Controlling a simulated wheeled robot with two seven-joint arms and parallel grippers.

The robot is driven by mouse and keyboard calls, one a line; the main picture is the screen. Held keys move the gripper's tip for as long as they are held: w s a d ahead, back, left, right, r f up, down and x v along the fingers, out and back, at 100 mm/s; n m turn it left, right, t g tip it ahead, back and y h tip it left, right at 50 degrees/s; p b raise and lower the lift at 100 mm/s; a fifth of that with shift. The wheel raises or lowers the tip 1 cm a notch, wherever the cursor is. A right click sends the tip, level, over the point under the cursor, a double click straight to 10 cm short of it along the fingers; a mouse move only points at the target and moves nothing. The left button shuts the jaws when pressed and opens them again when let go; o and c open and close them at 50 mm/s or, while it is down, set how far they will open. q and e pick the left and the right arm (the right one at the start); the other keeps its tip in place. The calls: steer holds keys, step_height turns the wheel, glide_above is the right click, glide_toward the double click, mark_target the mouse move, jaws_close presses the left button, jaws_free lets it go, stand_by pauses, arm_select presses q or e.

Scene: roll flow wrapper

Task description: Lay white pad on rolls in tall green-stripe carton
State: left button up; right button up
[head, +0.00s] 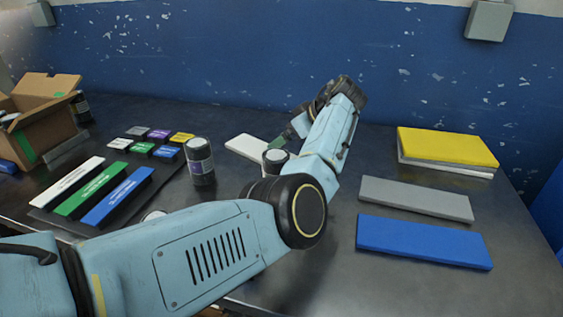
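A white pad (246,147) lies flat on the dark table near the middle, its right end partly behind my arm. My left arm comes in from the left, bends at the elbow and reaches to the back. My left gripper (285,139) is small and partly hidden near the pad's right end; I cannot tell whether it touches the pad or how its fingers stand. A brown carton with a green stripe (25,148) stands open at the far left; its inside is hidden. A dark roll (199,162) stands upright mid-table, another (275,157) beside my forearm. My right gripper is out of view.
White, green and blue labelled bars (118,196) and several small coloured tiles (153,141) lie at left. A yellow-topped stack (446,147), a grey pad (415,198) and a blue pad (423,241) lie at right. A blue wall (260,60) closes the back.

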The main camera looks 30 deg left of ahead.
arm_select(q)
steer(key=b+x, duration=0.1)
steer(key=x, duration=0.4)
steer(key=b+x, duration=0.1)
steer(key=x, duration=0.3)
steer(key=shift+s+f+b, duration=0.1)
steer(key=shift+s+b, duration=0.05)
steer(key=shift+b, duration=0.2)
steer(key=shift+a+f, duration=0.25)
steer(key=shift+a, duration=0.1)
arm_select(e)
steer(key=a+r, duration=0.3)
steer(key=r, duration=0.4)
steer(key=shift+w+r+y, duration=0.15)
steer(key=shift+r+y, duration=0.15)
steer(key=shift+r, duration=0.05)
arm_select(q)
steer(key=shift+c, duration=0.3)
steer(key=c, duration=0.9)
steer(key=shift+r, duration=0.1)
steer(key=shift+c, duration=0.2)
